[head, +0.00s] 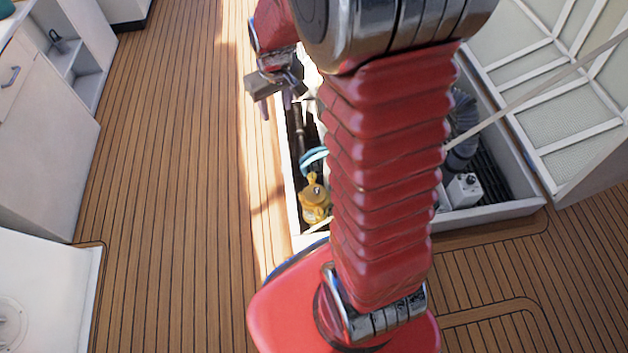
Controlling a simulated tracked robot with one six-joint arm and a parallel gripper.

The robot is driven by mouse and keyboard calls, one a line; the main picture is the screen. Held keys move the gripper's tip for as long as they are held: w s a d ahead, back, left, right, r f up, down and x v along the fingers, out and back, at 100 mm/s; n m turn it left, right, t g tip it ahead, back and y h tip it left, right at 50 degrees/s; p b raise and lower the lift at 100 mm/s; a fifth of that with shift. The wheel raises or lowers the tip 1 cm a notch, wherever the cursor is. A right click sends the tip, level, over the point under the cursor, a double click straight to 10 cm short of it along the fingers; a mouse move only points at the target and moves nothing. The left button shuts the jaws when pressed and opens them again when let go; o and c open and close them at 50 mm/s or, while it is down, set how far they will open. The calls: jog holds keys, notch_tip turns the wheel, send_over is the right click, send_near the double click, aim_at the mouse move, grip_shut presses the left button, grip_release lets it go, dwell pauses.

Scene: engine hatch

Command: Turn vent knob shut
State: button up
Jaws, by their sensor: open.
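My gripper (276,104) is open and empty, fingers pointing down, at the upper left edge of the open engine hatch (500,213). In the head view it appears just left of the hatch opening. A small white box (464,190) with a dark knob-like part (470,180) on it sits at the lower right inside the hatch, well away from my gripper. I cannot tell whether that part is the vent knob. My red arm hides the middle of the hatch.
A yellow part (315,200) and a light blue hose (312,158) are in the hatch's left side. A grey ribbed hose (462,125) is at right. The raised lid (570,90) and a pale strut (545,82) stand at right. Cabinets (45,140) line the left; the wooden deck (165,180) between is clear.

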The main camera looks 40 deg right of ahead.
jog(key=w+d+f+g, duration=0.1)
jog(key=d+f, duration=0.3)
jog(key=f, duration=0.5)
jog(key=w+d+f, duration=0.2)
jog(key=d+f, duration=0.1)
jog(key=f, duration=0.6)
jog(key=g, duration=0.2)
send_over(317, 190)
notch_tip(317, 190, down, 20)
jog(key=shift+y, duration=0.3)
jog(key=shift+w+f, duration=0.1)
jog(key=shift+f, duration=0.05)
jog(key=shift+f, duration=6.85)
jog(key=shift+c, duration=0.3)
jog(key=c, duration=1)
